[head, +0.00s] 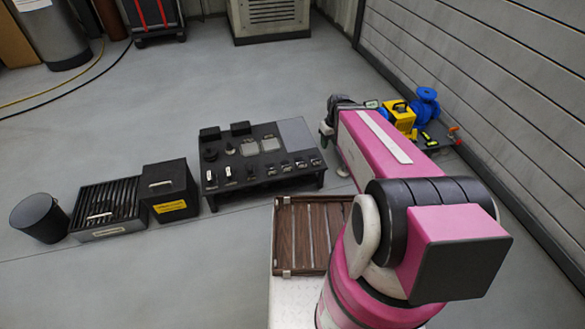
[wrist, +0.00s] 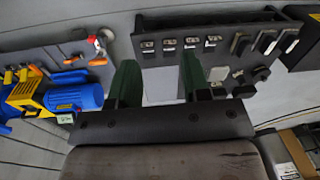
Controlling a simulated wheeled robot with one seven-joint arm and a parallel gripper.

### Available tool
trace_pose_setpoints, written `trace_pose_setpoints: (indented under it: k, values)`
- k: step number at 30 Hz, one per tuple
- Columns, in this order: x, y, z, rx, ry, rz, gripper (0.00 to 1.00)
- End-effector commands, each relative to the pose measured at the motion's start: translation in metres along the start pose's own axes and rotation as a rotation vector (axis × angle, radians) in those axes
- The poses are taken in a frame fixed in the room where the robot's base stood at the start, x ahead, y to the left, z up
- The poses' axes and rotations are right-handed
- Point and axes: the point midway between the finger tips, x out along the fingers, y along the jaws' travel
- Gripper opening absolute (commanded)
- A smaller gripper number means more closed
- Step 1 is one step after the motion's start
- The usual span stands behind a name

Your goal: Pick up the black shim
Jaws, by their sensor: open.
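I cannot tell for sure which piece is the black shim. Several small dark pieces stand on the black bench (head: 245,187) in the head view, some with pale tops. In the wrist view the same bench (wrist: 225,22) carries a row of small dark pieces with pale faces, and dark pieces with white strips at its right. My gripper (wrist: 157,82) has two green fingers set wide apart, with nothing held between them. A pale flat panel (wrist: 161,86) shows behind the gap. In the head view my gripper is partly hidden by my arm, just right of the bench.
A blue and yellow pump (head: 402,112) stands on a dark skid at the right, by the ribbed wall. Left of the bench are a black box (head: 168,185), a slotted rack (head: 105,205) and a dark bin (head: 38,218). A brown slatted tray (head: 310,235) lies in front. Open floor lies behind.

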Motion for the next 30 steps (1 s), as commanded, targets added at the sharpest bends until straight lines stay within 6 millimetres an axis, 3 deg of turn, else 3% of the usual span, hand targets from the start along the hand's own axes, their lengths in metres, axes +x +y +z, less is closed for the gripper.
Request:
trace_pose_setpoints:
  k: [1,3,12,18,24,30]
  values:
    - [0.017,0.001,-0.022,-0.089,0.001,-0.021,0.44]
    - [0.035,-0.003,-0.042,-0.228,0.01,-0.05,0.44]
    - [0.119,-0.023,-0.122,-0.826,0.091,-0.163,0.44]
    - [0.174,-0.039,-0.165,-1.183,0.174,-0.212,0.44]
    - [0.204,-0.049,-0.186,-1.393,0.234,-0.228,0.44]
    - [0.216,-0.054,-0.189,-1.441,0.248,-0.231,0.44]
